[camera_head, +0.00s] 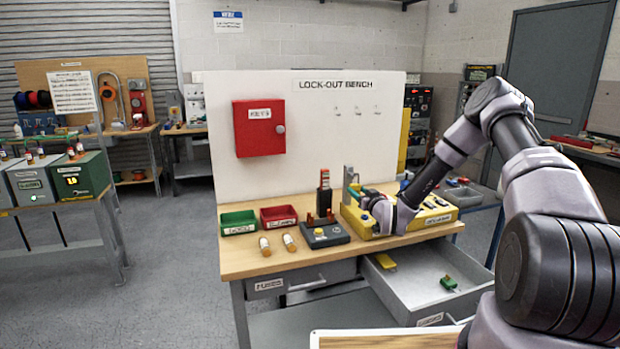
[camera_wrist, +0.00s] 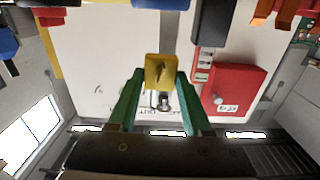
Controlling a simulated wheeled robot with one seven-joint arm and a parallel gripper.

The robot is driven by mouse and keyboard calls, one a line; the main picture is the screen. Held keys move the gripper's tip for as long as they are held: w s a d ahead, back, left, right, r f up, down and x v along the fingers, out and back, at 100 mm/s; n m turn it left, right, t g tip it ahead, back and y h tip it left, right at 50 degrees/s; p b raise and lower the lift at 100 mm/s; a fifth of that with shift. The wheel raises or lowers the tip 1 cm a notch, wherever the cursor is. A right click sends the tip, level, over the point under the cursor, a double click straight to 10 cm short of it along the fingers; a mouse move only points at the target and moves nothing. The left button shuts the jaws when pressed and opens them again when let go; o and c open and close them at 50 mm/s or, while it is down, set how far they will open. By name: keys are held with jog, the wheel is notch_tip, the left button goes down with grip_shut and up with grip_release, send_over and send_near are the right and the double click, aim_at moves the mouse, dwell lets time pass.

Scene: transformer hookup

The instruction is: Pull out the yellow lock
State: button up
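In the wrist view, my gripper (camera_wrist: 160,76) has its two green fingers closed in on the sides of a yellow lock (camera_wrist: 154,64), which has a dark slot or tab on its face. A grey metal loop (camera_wrist: 164,101) shows just below the lock, between the fingers. In the head view, my gripper (camera_head: 362,191) is over the yellow panel box (camera_head: 438,214) at the bench's right side, next to an upright grey bracket (camera_head: 348,180). The held lock is too small and covered there to tell whether it still hangs on anything.
The bench top holds a green bin (camera_head: 238,222), a red bin (camera_head: 279,216), two cylinders and a dark switch base (camera_head: 322,236). Below, an open drawer (camera_head: 415,292) holds a yellow item (camera_head: 385,261) and a green item (camera_head: 448,282). A red cabinet (camera_head: 259,128) hangs on the back board.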

jog(key=o, duration=0.5)
jog(key=shift+c, duration=0.2)
grip_shut()
jog(key=shift+r, duration=0.7)
jog(key=shift+r, duration=0.3)
jog(key=shift+r, duration=0.4)
jog(key=shift+d, duration=0.15)
jog(key=d, duration=0.1)
jog(key=w+d, duration=0.1)
jog(key=d, duration=0.1)
jog(key=shift+w+d, duration=0.1)
jog(key=shift+d, duration=0.15)
